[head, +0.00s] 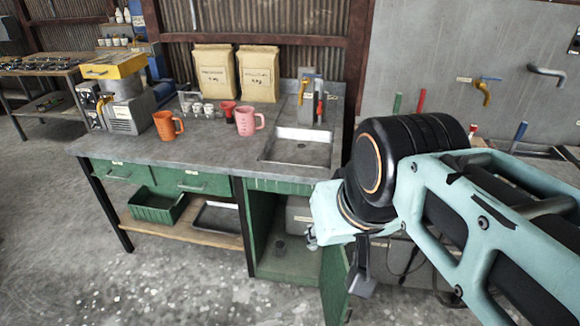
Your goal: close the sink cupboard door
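The sink cupboard (265,215) is the green cabinet under the worktop's right end. Its green door (333,287) stands open, swung out toward me at the cupboard's right side. Inside, a small dark cylinder and a grey box show in part. My gripper (345,268) hangs below my pale blue wrist, close to the upper part of the door. One dark finger shows just right of the door; the rest is hidden or unclear. I cannot tell whether the gripper touches the door or how far its fingers are apart.
The sink (297,150) is set in the grey worktop (215,145). An orange mug (167,126), a pink mug (247,121) and two paper bags stand there. A green tray (157,206) sits on the lower shelf. The floor in front is clear.

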